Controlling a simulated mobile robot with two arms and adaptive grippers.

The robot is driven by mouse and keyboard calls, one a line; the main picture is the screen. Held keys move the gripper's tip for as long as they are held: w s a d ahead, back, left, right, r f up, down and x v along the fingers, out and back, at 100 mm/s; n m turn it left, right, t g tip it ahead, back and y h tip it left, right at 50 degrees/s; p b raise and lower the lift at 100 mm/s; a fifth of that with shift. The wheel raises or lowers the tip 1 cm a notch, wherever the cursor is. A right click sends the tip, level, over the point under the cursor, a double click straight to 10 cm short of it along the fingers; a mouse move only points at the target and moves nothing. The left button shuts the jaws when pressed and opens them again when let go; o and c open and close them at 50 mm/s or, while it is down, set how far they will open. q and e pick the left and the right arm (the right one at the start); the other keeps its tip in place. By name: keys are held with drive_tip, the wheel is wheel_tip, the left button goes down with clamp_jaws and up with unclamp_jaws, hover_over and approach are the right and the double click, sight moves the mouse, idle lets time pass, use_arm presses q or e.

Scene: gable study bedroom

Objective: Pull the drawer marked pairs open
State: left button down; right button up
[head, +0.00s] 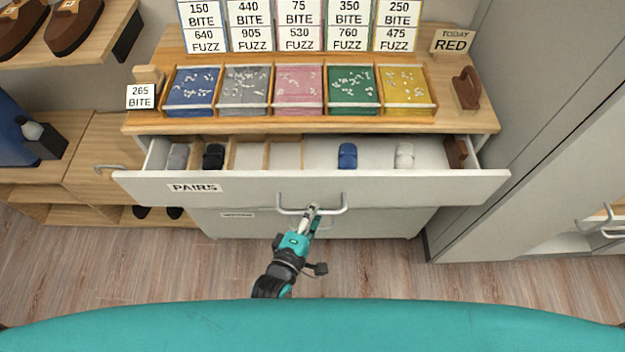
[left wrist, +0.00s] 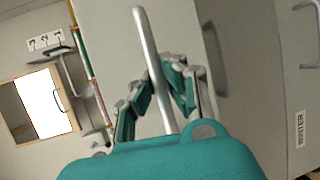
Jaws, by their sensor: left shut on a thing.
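The white drawer marked PAIRS (head: 255,189) stands pulled out from the dresser, so its inside shows from above. Its bar handle (head: 330,211) is at the middle of its front. My left gripper (head: 313,212) is shut on this handle; in the left wrist view the bar (left wrist: 152,70) runs between the two fingers. Inside the drawer are a grey sock bundle (head: 178,157), a black one (head: 214,157), a blue one (head: 347,156) and a white one (head: 404,155), with wooden dividers at the left. My right gripper is not in view.
On the dresser top stand several coloured trays (head: 298,108), a wooden brush-like block (head: 467,88) and number cards. Another drawer lies below the open one. A grey cabinet (head: 520,130) stands close on the right. Wooden floor (head: 200,270) is clear in front.

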use_arm(q)
drive_tip(key=s+p, duration=0.2)
drive_tip(key=s, duration=1.4)
drive_tip(key=shift+s, duration=0.25)
drive_tip(key=shift+r, duration=0.1)
drive_tip(key=c, duration=1.4)
unclamp_jaws()
drive_tip(key=shift+o, duration=0.2)
drive_tip(key=shift+s, duration=0.15)
drive_tip(key=v, duration=1.2)
